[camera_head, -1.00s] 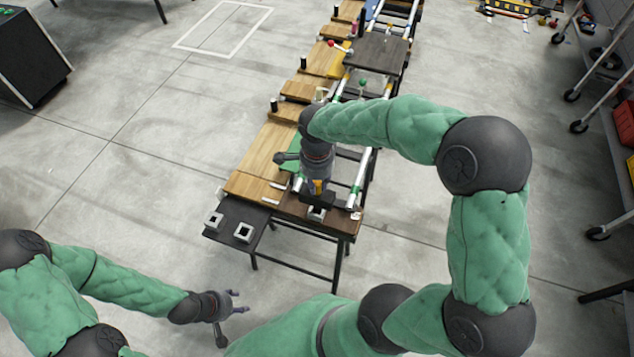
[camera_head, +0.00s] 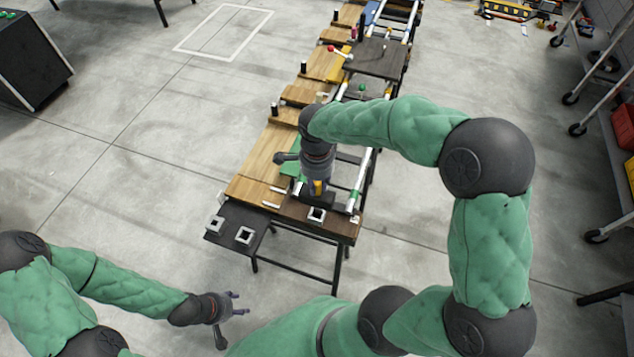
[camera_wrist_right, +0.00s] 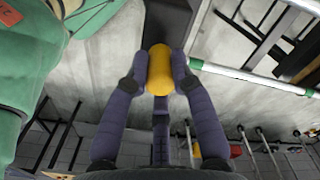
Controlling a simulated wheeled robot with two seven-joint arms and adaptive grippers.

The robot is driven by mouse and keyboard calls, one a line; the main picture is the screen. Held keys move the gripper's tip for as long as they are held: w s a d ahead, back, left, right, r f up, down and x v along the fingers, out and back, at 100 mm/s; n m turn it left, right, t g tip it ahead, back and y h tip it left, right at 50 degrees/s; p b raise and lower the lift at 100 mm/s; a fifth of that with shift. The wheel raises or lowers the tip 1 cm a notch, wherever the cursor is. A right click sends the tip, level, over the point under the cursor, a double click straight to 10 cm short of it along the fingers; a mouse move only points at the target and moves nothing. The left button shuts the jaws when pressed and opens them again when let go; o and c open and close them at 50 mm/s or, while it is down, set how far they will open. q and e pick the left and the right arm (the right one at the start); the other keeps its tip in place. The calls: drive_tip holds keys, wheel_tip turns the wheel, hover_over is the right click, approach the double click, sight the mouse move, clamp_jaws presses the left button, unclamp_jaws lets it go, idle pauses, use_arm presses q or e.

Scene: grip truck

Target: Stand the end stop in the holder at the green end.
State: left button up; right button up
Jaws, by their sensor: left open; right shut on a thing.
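The end stop is a dark block with a yellow grip (camera_wrist_right: 160,72). My right gripper (camera_wrist_right: 160,80) is shut on the yellow grip, and the dark block (camera_wrist_right: 168,28) extends beyond the fingertips. In the head view the right gripper (camera_head: 317,184) points down over the near end of the track, with the dark block just behind a grey square holder (camera_head: 316,215). The holder's opening looks empty, and the block appears apart from it; the height gap is hard to judge. My left gripper (camera_head: 236,303) is open and empty, low at the left, away from the table.
Two more grey square sockets (camera_head: 245,235) and (camera_head: 217,224) sit on a dark side plate. White rails with green ends (camera_head: 352,205) run away along the table. Wooden boards (camera_head: 262,165) with black pegs line its left side.

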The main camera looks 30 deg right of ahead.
drive_tip(key=shift+r+p, duration=2.65)
drive_tip(key=shift+r, duration=1.15)
use_arm(q)
wheel_tip(320, 180, up, 5)
drive_tip(key=shift+r, duration=0.2)
use_arm(e)
drive_tip(key=shift+f, duration=0.1)
